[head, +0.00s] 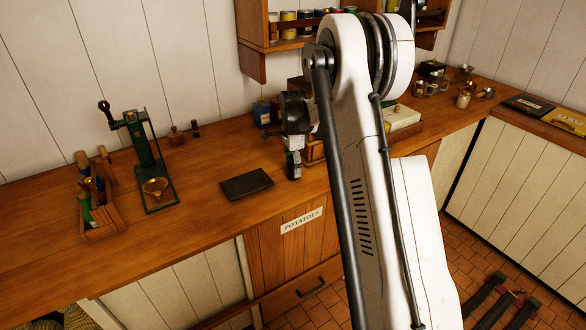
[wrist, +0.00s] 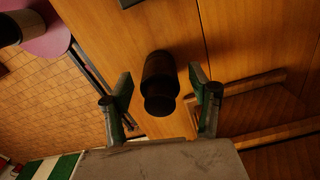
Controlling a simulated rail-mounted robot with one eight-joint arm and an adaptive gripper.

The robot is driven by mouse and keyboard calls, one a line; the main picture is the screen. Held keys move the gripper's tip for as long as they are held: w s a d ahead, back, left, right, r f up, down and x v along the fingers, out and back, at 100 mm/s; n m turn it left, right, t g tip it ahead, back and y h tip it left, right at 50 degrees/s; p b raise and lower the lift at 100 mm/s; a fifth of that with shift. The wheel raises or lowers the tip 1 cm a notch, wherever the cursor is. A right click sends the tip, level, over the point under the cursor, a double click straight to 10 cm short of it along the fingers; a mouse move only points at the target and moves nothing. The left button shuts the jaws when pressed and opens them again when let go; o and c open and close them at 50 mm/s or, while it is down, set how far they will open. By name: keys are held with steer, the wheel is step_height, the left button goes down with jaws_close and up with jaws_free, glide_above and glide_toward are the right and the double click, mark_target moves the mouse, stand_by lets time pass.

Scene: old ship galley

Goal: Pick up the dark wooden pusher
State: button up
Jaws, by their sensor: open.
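The dark wooden pusher (wrist: 160,80) shows in the wrist view as a short, dark, turned piece with a narrower neck and a rounded end, on the wooden counter. My gripper (wrist: 165,103) is open, one green-padded finger on each side of it, with a visible gap to each finger. The pusher lies between and slightly beyond the fingertips. In the head view my gripper (head: 293,165) points down over the counter near its front edge, right of a dark slab. There the pusher cannot be told apart from the dark gripper.
The dark slab (head: 247,184) lies left of my gripper. A green press (head: 150,165) and a wooden tool caddy (head: 104,227) stand farther left. A small dark peg (head: 195,128) stands at the back. A wooden box with a pale top (head: 402,118) is close on the right.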

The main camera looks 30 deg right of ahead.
steer(key=c, duration=1.4)
steer(key=shift+o, duration=0.2)
